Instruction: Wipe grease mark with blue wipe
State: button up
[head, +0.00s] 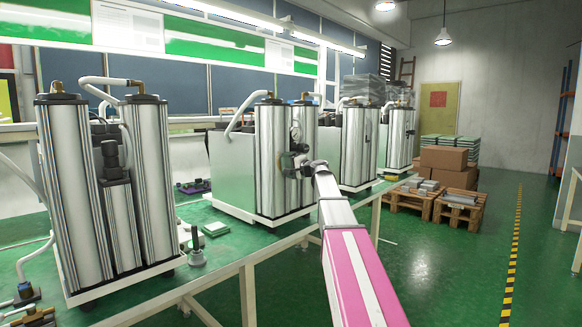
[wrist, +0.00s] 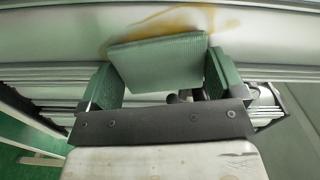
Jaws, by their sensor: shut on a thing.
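The blue wipe (wrist: 158,62) looks like a teal folded pad in the wrist view. My gripper (wrist: 162,78) is shut on it, with one finger at each side. The grease mark (wrist: 182,20) is a yellow-brown smear on the pale metal surface just beyond the wipe's far edge. The wipe overlaps the near part of the smear in the picture and hides what lies behind it. I cannot tell whether it touches the metal. In the head view my gripper (head: 306,168) is at the front of the second column unit (head: 268,150); the wipe and mark are hard to make out there.
Another column unit (head: 108,190) stands at the near left, and more units (head: 358,145) stand farther back along the green bench. A small pale green pad (head: 215,229) lies on the bench. Boxes on pallets (head: 450,165) stand at the back right. The green floor at right is clear.

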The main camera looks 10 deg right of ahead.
aim_at(275, 161)
jog(key=shift+s+a, duration=0.6)
jog(key=shift+a, duration=0.2)
jog(key=shift+s+a, duration=0.55)
jog(key=shift+a, duration=0.3)
jog(key=shift+s+a, duration=0.6)
jog(key=shift+a, duration=0.2)
jog(key=shift+w+r, duration=0.1)
jog(key=shift+r, duration=1)
jog(key=shift+w+d, duration=0.55)
jog(key=shift+d, duration=0.3)
jog(key=shift+w+d, duration=0.55)
jog(key=shift+d, duration=0.25)
jog(key=shift+w+d, duration=1.2)
jog(key=shift+d, duration=0.2)
jog(key=v, duration=0.6)
jog(key=shift+s, duration=0.15)
